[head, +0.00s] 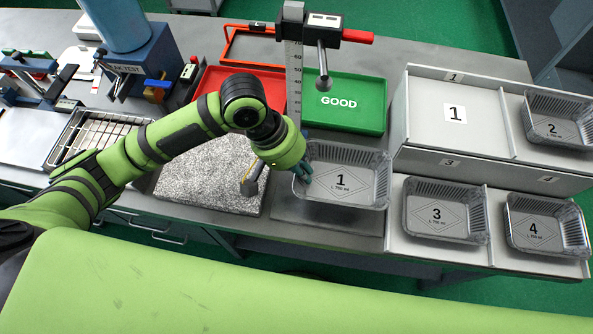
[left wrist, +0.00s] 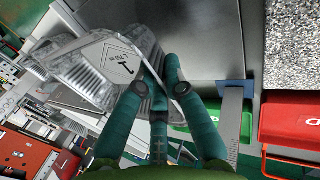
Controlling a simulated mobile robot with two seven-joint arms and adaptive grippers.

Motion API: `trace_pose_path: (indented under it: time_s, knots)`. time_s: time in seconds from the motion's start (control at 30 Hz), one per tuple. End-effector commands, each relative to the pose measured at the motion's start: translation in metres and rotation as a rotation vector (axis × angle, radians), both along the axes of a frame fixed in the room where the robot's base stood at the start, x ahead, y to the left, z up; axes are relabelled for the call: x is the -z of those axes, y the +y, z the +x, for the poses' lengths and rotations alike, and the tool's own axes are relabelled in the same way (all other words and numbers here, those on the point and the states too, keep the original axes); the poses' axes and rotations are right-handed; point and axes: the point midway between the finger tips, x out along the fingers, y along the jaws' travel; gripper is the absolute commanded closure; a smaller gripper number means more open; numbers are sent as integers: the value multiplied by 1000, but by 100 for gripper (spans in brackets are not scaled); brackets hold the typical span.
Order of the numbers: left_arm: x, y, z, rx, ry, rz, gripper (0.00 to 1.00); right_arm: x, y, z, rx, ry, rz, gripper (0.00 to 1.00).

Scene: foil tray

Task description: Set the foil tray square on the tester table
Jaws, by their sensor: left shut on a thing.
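The clear, ribbed foil tray marked 1 (head: 352,188) hangs over or rests on a flat grey plate (head: 300,214), below the measuring column; I cannot tell if they touch. This plate seems to be the tester table. The tray looks slightly turned against the plate. My left gripper (head: 303,171) is shut on the tray's left wall. In the left wrist view the teal fingers (left wrist: 160,72) pinch the wall of the tray (left wrist: 92,68), with the bare plate (left wrist: 195,35) beside it. My right gripper is not in view.
A numbered white rack (head: 437,157) stands close on the right, with compartment 1 empty and similar trays in 2, 3 and 4. A measuring column with an arm and ball (head: 323,84) rises behind the tray. A green GOOD bin (head: 360,118), red bin (head: 283,82) and speckled slab (head: 190,185) lie around.

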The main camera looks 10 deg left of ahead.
Motion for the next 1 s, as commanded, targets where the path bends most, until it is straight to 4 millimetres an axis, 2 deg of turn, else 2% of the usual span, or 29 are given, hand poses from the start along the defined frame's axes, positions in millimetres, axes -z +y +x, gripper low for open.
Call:
trace_pose_path:
  time_s: [0.13,0.27,0.5,0.9,0.93,0.97,1.0]
  knots:
    - [10,15,9,-2,1,0,100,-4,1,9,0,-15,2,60]
    - [18,18,10,0,2,0,100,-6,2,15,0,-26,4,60]
    - [50,18,10,1,2,0,100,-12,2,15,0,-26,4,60]
    - [55,17,10,1,0,-1,100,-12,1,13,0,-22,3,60]
    - [55,17,10,0,-1,-1,81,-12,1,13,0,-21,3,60]
    - [55,17,10,1,-2,-1,69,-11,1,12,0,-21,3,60]
    - [55,17,10,1,-2,-1,65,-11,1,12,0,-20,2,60]
